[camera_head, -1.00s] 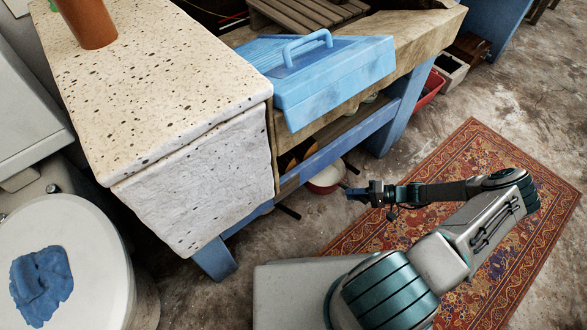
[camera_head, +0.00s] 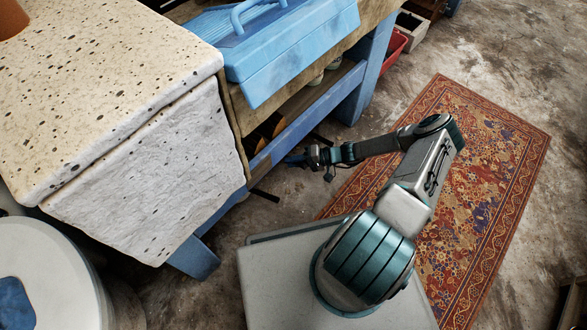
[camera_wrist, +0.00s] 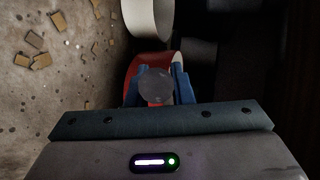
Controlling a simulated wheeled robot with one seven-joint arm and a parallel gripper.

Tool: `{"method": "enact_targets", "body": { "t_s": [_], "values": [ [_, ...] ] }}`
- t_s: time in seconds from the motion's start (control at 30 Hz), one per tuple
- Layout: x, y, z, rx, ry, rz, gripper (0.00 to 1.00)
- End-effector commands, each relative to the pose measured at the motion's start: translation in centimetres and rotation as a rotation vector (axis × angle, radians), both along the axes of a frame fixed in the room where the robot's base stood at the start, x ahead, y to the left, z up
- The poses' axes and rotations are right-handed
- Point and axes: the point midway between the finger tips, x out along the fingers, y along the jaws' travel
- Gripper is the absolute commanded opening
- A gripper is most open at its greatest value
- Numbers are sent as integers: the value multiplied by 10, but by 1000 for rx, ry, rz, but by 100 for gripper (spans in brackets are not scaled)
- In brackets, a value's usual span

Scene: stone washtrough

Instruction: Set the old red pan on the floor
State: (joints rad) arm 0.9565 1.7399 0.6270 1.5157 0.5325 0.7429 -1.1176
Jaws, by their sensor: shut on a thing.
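The red pan (camera_wrist: 131,72) shows in the wrist view as a curved red side with a pale rim, just beyond my fingers. My gripper (camera_wrist: 157,90) is shut on the red pan, with its blue fingers on either side of a red part and a round grey disc between them. In the head view my gripper (camera_head: 291,160) is low beside the workbench's blue lower rail. The pan cannot be made out there, and its underside and what it rests on are hidden.
A blue toolbox (camera_head: 290,50) stands on the wooden bench (camera_head: 378,18). The speckled stone block (camera_head: 100,85) and a white round appliance (camera_head: 70,270) are at left. A patterned rug (camera_head: 490,150) lies at right on bare concrete floor (camera_head: 500,60). A white cylinder (camera_wrist: 148,17) is near the pan.

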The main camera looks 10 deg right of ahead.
Motion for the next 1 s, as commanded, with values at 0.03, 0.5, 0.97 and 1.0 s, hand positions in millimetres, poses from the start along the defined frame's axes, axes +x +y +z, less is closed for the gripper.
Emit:
{"method": "enact_targets", "body": {
  "t_s": [0.03, 0.5, 0.97, 1.0],
  "values": [
    [0, 1, -4, 2, -1, 1, 0],
    [0, 1, -38, 3, -1, 1, 0],
    [0, 0, -43, 0, 0, 1, 42],
    [0, 0, -43, 0, 0, 1, 42]
  ]
}}
